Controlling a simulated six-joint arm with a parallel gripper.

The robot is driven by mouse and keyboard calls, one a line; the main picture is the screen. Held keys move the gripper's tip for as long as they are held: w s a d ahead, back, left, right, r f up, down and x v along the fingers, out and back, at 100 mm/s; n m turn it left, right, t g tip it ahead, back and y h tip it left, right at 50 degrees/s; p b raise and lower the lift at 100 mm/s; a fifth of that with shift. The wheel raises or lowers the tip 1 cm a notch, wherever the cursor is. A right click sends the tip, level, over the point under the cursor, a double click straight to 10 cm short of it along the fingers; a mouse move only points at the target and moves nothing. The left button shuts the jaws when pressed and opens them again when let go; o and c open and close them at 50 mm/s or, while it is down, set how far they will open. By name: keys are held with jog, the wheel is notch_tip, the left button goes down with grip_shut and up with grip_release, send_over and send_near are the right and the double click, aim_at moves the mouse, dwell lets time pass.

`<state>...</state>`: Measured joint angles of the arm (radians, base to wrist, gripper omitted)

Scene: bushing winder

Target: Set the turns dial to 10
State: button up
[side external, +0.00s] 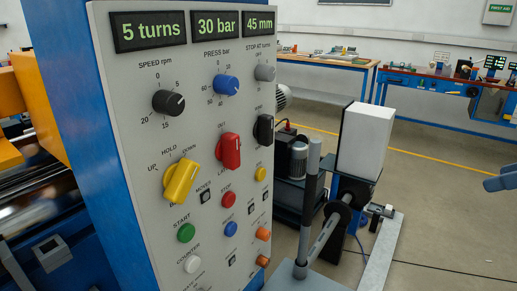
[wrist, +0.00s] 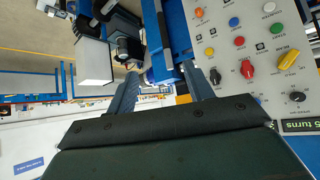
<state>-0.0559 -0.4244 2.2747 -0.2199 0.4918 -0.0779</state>
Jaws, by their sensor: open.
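The grey turns dial (side external: 265,73), labelled "STOP AT turns", sits at the upper right of the control panel (side external: 120,75) in the side view. The green display above the panel's left side (side external: 148,31) reads "5 turns". My gripper (side external: 497,178) shows only partly at the right edge of the side view, well apart from the panel. In the wrist view my gripper (wrist: 160,70) is open, with nothing between its fingers. The panel appears upside down at the right there, and the turns dial is not clearly visible, probably hidden behind the right finger.
Near the dial are the blue pressure knob (side external: 226,85), a black switch (side external: 263,130) and the red selector (side external: 228,150). The yellow selector (side external: 181,181) and black speed knob (side external: 168,102) are farther left.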

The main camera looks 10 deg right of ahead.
jog(key=w+a+r+n+t+y, duration=0.25)
jog(key=w+a+r+y, duration=0.2)
jog(key=w+a, duration=0.6)
jog(key=n+t+y, duration=0.1)
jog(key=n+y, duration=0.2)
jog(key=y, duration=0.3)
send_near(272, 75)
jog(key=shift+m, duration=0.25)
jog(key=v, duration=0.4)
jog(key=shift+s+r, duration=0.1)
jog(key=shift+s, duration=0.1)
jog(key=shift+w+a, duration=0.1)
jog(key=shift+a, duration=0.05)
jog(key=shift+x, duration=6.75)
jog(key=shift+w, duration=0.15)
jog(key=c, duration=1)
